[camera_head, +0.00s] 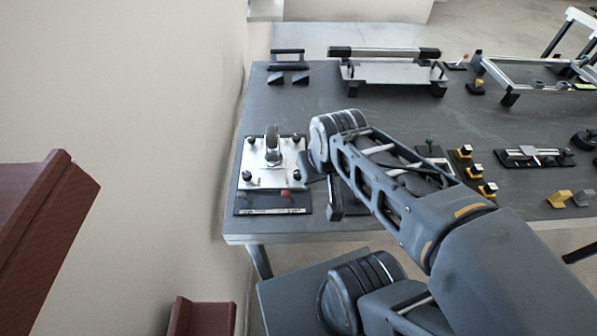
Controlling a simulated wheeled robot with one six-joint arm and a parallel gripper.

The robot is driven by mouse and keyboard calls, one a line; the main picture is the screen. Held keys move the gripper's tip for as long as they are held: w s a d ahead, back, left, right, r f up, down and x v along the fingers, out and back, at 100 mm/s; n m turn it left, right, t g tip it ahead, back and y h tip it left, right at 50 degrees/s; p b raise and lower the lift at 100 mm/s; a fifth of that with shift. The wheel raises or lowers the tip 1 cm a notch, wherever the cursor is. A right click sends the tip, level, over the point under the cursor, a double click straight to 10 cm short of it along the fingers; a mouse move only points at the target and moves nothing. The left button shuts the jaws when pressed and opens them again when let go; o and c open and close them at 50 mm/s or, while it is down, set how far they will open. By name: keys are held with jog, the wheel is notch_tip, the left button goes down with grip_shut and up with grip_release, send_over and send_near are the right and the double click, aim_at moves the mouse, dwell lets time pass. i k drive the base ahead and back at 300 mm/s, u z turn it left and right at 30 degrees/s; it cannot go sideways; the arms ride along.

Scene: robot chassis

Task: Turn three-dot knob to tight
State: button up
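A pale plate on a black base (240,208) lies at the left front corner of the grey table. It bears several small dark knobs, such as one at its front left (246,176) and one at its right (296,173), and a tall grey upright part (272,148) at its back middle. A red spot shows near its front edge. Dot marks are too small to make out, so I cannot tell which knob is the three-dot one. My gripper (334,205) points down just right of the plate, apart from the knobs. Its fingers are mostly hidden by my wrist.
Behind the plate are a black handle (288,56) and a metal rack with a bar (394,73). Yellow-and-black blocks (478,172) and a slider fixture (535,157) stand to the right. A beige wall (150,90) runs close along the table's left edge.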

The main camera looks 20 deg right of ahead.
aim_at(296, 175)
jog(key=z, duration=0.5)
jog(key=k, duration=0.15)
jog(key=u, duration=2.6)
jog(key=k, duration=1)
jog(key=z, duration=1.05)
jog(key=i, duration=0.5)
